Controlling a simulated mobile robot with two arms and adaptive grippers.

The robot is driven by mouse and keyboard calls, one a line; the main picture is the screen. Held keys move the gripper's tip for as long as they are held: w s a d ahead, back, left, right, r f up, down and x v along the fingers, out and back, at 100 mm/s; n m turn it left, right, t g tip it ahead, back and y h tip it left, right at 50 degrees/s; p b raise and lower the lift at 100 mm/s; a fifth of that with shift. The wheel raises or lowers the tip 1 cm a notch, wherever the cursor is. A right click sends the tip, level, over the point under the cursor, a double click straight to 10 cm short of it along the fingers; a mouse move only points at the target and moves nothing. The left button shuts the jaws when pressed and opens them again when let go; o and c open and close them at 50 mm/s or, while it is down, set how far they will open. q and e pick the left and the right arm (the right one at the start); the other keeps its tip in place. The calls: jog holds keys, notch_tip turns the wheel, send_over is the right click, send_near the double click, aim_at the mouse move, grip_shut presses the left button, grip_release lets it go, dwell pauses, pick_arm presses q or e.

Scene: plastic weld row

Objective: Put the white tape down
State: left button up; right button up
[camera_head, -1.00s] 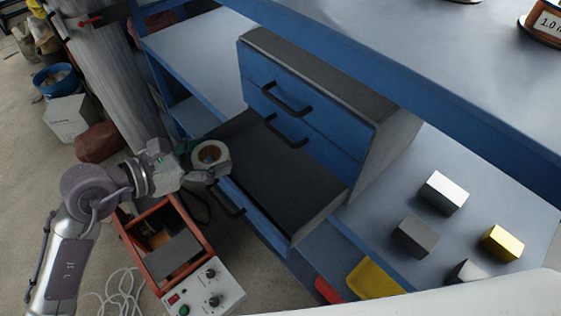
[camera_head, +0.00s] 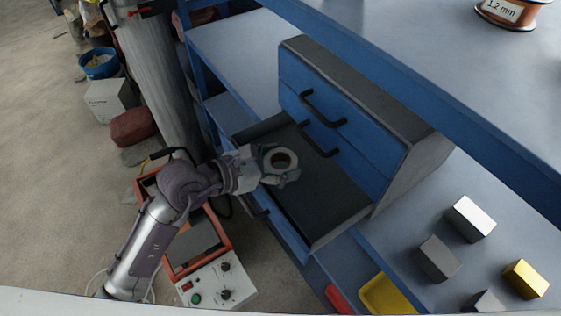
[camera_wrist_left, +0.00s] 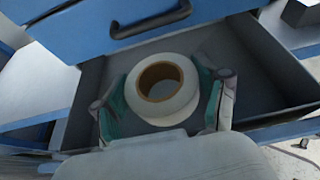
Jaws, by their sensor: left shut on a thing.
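The white tape (camera_head: 281,153) is a roll with a brown core. My left gripper (camera_head: 279,170) is shut on it and holds it over the open bottom drawer (camera_head: 322,203) of a blue drawer unit. In the left wrist view the tape (camera_wrist_left: 161,108) sits between the two fingers of the gripper (camera_wrist_left: 163,103), above the drawer's dark floor (camera_wrist_left: 235,55). I cannot tell whether the tape touches the floor. The drawer holds nothing else that I can see. My right gripper is not in view.
The blue drawer unit (camera_head: 345,112) has shut drawers with black handles above the open one. Grey, white and yellow blocks (camera_head: 470,219) lie on the shelf to the right. An orange-framed box (camera_head: 202,240) with a control panel stands on the floor below my arm.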

pick_arm(q)
jog(key=shift+f, duration=0.55)
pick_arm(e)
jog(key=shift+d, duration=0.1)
pick_arm(q)
jog(key=shift+f, duration=0.25)
jog(key=shift+f+b, duration=0.25)
jog(key=shift+b, duration=0.15)
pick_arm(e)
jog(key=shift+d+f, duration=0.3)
pick_arm(q)
jog(key=shift+f, duration=0.1)
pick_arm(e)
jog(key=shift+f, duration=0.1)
pick_arm(q)
jog(key=o, duration=1.2)
jog(key=shift+c, duration=0.2)
